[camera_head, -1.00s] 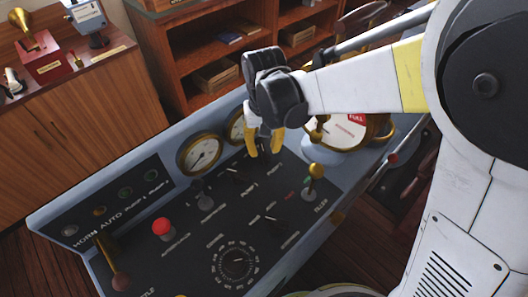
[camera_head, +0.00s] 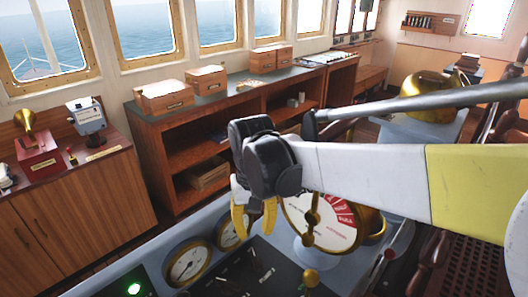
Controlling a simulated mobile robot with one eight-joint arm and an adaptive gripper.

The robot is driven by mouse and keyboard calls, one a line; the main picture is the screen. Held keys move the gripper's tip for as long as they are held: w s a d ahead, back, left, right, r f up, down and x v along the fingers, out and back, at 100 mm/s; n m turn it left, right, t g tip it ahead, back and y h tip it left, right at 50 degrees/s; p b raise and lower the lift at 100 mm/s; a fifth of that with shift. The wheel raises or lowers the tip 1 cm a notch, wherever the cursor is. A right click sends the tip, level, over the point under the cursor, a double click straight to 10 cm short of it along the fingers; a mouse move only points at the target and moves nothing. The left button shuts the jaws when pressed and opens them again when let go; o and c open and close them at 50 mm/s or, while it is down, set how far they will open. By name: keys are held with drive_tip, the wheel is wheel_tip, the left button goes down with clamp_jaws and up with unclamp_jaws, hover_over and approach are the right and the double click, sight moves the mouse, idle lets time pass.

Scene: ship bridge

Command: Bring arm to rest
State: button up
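My gripper (camera_head: 254,217) hangs from my white and yellow arm, with its dark knuckles above and its yellow fingers pointing down. The fingers are apart with nothing seen between them. It is over the rear part of the control console (camera_head: 85,288), in front of the small round gauges (camera_head: 188,263) and left of the red and white telegraph dial (camera_head: 338,222). Its height above the console is hard to judge. A green lamp (camera_head: 134,289) glows on the console. Most of the console face is below the picture.
A wooden shelf unit (camera_head: 150,137) with boxes on top stands behind. A wooden cabinet (camera_head: 75,200) at left carries a brass horn (camera_head: 24,120) and a grey device (camera_head: 86,113). A brass-topped binnacle (camera_head: 428,97) stands at right. Windows line the back.

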drive_tip(key=s+d+r+m+t, duration=0.1)
drive_tip(key=s+d+t, duration=0.2)
drive_tip(key=d, duration=0.8)
drive_tip(key=s+d+r+m+t, duration=0.1)
drive_tip(key=s+d+m+t, duration=0.1)
drive_tip(key=s+d+t, duration=0.2)
drive_tip(key=s+d, duration=0.3)
drive_tip(key=d, duration=0.4)
drive_tip(key=shift+s+d+r, duration=0.35)
drive_tip(key=shift+d+r, duration=0.05)
